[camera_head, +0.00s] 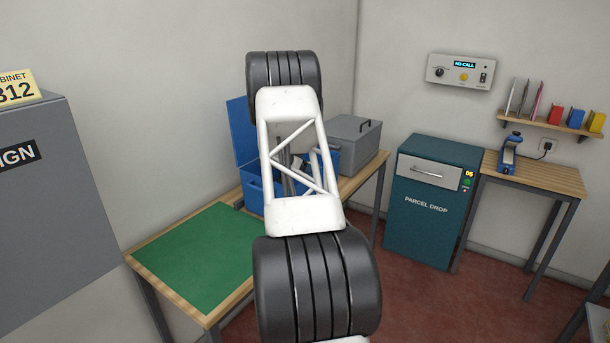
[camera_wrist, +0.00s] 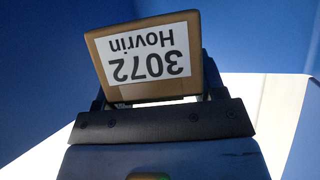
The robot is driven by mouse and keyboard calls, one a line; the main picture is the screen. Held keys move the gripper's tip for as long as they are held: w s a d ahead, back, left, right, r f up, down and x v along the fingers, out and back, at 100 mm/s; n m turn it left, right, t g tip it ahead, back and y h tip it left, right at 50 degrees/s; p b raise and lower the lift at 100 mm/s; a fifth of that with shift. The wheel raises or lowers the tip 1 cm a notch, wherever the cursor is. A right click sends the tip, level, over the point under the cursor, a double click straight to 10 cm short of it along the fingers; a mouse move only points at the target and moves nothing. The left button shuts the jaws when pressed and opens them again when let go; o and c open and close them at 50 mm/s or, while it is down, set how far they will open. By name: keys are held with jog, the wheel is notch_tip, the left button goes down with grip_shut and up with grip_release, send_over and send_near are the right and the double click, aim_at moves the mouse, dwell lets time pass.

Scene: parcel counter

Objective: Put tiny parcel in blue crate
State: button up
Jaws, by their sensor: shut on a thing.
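In the wrist view a small brown cardboard parcel (camera_wrist: 147,88) with a white label reading "3072 Hovrin", upside down, sits between the fingers of my gripper (camera_wrist: 156,101). My gripper is shut on it. Blue surfaces surround the parcel in that view and look like walls of the blue crate (camera_wrist: 40,70). In the head view the blue crate (camera_head: 254,190) stands on the wooden table with its tall blue lid or back panel (camera_head: 239,125) raised. My white arm covers much of the crate, and the parcel cannot be made out there. Whether the parcel touches the crate cannot be told.
A green mat (camera_head: 195,255) lies bare on the table's near part. A grey lidded box (camera_head: 352,145) stands behind the crate, to its right. A teal parcel drop cabinet (camera_head: 428,220) stands further right, beside a small table (camera_head: 540,178) with a blue device (camera_head: 509,152).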

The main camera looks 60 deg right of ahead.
jog(key=shift+f, duration=1.85)
jog(key=shift+f, duration=0.6)
jog(key=o, duration=1)
jog(key=shift+r, duration=0.1)
jog(key=shift+r, duration=0.5)
jog(key=shift+v, duration=2.75)
